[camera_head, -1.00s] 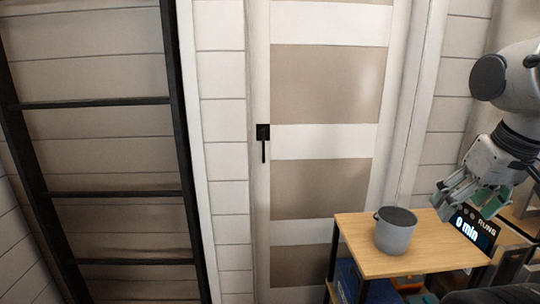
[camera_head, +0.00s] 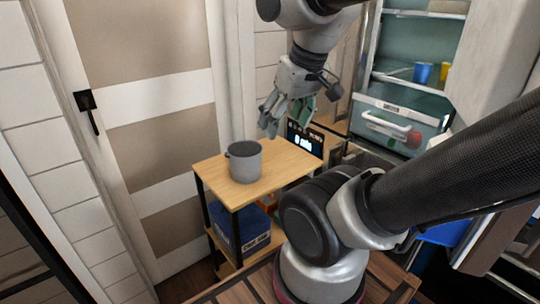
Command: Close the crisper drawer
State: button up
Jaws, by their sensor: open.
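The crisper drawer (camera_head: 395,124) is at the right in the head view, low in the open fridge (camera_head: 415,55). It has a clear front with a white bar handle, and a red item and some green show through it. My arm hides the area below it, and I cannot tell how far it is pulled out. My gripper (camera_head: 272,118) is open and empty. It points down above the back of a small wooden-topped cart, left of the drawer and apart from it.
The wooden-topped cart (camera_head: 215,170) carries a grey bucket (camera_head: 244,162) and a dark display (camera_head: 304,141). A blue box (camera_head: 240,228) sits on its lower shelf. Blue and yellow cups (camera_head: 423,72) stand on a fridge shelf. A closed panelled door (camera_head: 150,140) is at the left.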

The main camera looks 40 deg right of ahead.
aim_at(433, 122)
jog(key=j+z, duration=0.2)
jog(key=z, duration=0.2)
jog(key=j+z, duration=0.15)
jog(key=z, duration=0.25)
jog(key=k+j+z, duration=0.15)
jog(key=z, duration=0.25)
